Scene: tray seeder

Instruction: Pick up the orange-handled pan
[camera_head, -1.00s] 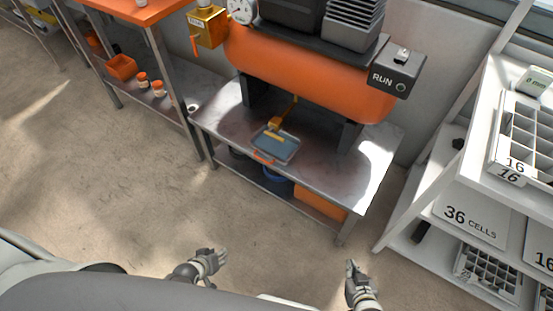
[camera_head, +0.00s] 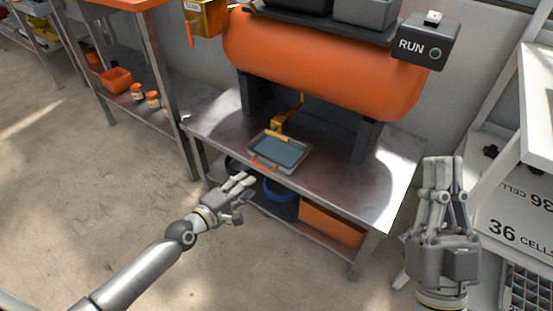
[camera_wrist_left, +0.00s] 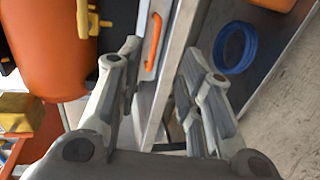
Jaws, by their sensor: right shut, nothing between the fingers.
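The pan (camera_head: 283,151) is a shallow grey-blue tray on the metal table's lower top, below the orange tank. Its orange handle (camera_head: 263,165) points toward the table's front edge. In the left wrist view the orange handle (camera_wrist_left: 153,48) shows beyond and between my fingers. My left gripper (camera_head: 246,184) is open and empty, just in front of the table edge and short of the handle, not touching it. It also fills the lower left wrist view (camera_wrist_left: 162,62). My right gripper (camera_head: 443,168) is shut and empty at the right, apart from the table.
The metal table (camera_head: 345,190) has a lower shelf with an orange bin (camera_head: 332,222) and a blue ring (camera_head: 280,190). The orange tank (camera_head: 320,70) overhangs the pan from behind. A yellow pipe (camera_head: 290,115) comes down behind the pan. White shelving stands at the right.

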